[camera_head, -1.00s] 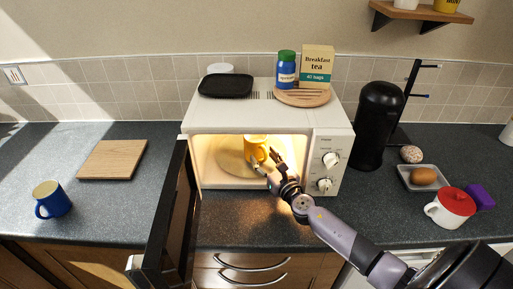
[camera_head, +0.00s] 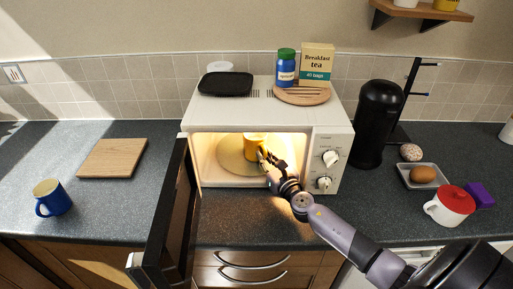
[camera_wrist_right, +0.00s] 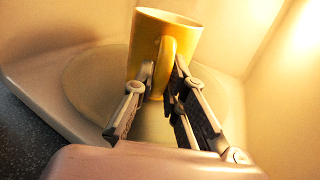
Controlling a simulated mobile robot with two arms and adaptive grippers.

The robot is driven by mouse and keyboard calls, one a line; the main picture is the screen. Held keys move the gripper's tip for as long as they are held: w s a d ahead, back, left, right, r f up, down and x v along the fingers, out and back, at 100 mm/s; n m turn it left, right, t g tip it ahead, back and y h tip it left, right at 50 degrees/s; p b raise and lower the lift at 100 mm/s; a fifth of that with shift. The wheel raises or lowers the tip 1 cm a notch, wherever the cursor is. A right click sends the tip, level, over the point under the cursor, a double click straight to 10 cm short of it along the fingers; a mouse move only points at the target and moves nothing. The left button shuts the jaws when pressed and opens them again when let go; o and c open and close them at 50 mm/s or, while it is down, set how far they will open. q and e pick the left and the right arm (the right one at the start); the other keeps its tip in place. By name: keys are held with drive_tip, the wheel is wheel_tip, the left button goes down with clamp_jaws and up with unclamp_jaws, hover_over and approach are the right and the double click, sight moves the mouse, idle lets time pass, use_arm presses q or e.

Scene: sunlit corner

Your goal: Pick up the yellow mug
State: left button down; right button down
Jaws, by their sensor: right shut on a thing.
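The yellow mug (camera_head: 253,142) stands upright inside the lit, open microwave (camera_head: 222,128), on the round turntable (camera_head: 232,163). My right gripper (camera_head: 263,156) reaches in from the front right and meets the near side of the mug. In the right wrist view, the mug (camera_wrist_right: 150,50) has its handle toward the camera, and the fingers of my right gripper (camera_wrist_right: 163,85) are closed on either side of that handle. The mug's base is partly hidden by the fingers. My left gripper is not in view.
The black microwave door (camera_head: 175,220) hangs open on the left. A blue mug (camera_head: 52,197) and wooden board (camera_head: 113,158) lie left.

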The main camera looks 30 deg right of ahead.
sight(265, 149)
drive_tip(key=shift+r, duration=0.2)
idle(0.8)
drive_tip(key=shift+s+r+p, duration=0.1)
drive_tip(key=shift+r+p, duration=1.4)
drive_tip(key=shift+r, duration=0.85)
wheel_tip(265, 149, up, 2)
drive_tip(key=shift+r+p, duration=0.2)
drive_tip(key=shift+p, duration=0.25)
drive_tip(key=s+a+b, duration=0.1)
drive_tip(key=s+b, duration=0.4)
drive_tip(key=s, duration=1.4)
drive_tip(key=shift+s+f+b, duration=0.2)
drive_tip(key=shift+s+b, duration=0.05)
drive_tip(key=shift+b, duration=0.1)
drive_tip(key=shift+s+a, duration=0.1)
